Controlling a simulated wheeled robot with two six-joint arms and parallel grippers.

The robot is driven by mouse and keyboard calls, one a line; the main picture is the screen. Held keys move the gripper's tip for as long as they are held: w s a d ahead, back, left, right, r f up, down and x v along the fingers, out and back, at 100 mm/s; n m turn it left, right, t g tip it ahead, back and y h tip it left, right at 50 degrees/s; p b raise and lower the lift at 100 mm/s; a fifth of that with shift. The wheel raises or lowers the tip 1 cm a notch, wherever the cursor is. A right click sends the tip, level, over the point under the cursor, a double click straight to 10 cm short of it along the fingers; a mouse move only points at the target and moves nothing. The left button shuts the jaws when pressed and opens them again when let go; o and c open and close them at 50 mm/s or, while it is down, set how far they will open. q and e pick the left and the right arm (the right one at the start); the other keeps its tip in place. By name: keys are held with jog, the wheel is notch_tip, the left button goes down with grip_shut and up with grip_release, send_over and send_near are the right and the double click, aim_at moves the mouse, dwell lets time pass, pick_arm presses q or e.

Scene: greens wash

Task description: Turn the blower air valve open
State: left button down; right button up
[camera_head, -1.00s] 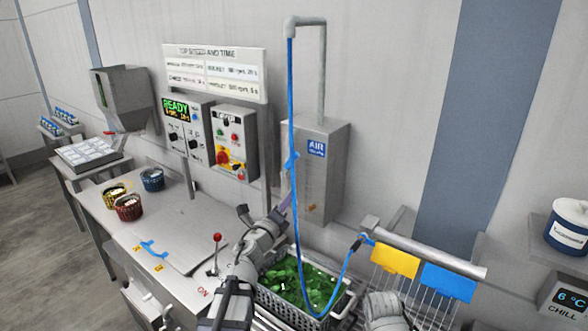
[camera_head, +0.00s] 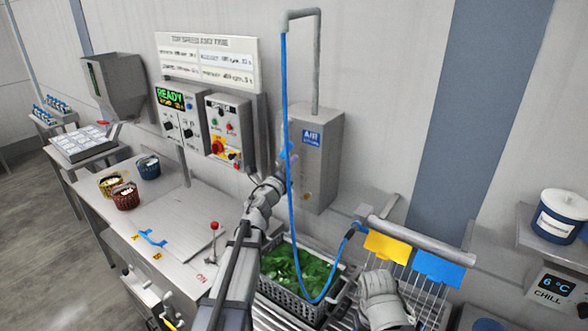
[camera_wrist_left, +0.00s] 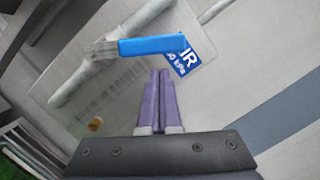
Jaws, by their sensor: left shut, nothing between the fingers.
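The blue lever of the air valve (camera_wrist_left: 160,46) lies across the wrist view, in front of the grey air box. In the head view the blue lever (camera_head: 285,150) shows at the left side of the air box (camera_head: 318,170), partly behind the hose. My left gripper (camera_wrist_left: 160,76) has its two purple fingers together, empty, pointing at the lever. The fingertips sit just below it in the wrist view; I cannot tell whether they touch.
A blue hose (camera_head: 288,215) hangs in front of the air box and past my left arm. A crate of greens (camera_head: 345,278) stands below. Blue and yellow cloths (camera_head: 386,247) hang on a rail at right. The control panel (camera_head: 229,130) is at left.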

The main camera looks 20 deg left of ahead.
pick_arm(q)
jog(key=shift+w+a+r, duration=0.1)
jog(key=shift+a+r, duration=0.25)
jog(key=shift+a, duration=0.1)
jog(key=shift+w+a+r+n+p, duration=0.15)
jog(key=shift+r+n+p, duration=0.15)
jog(key=shift+n+p, duration=0.2)
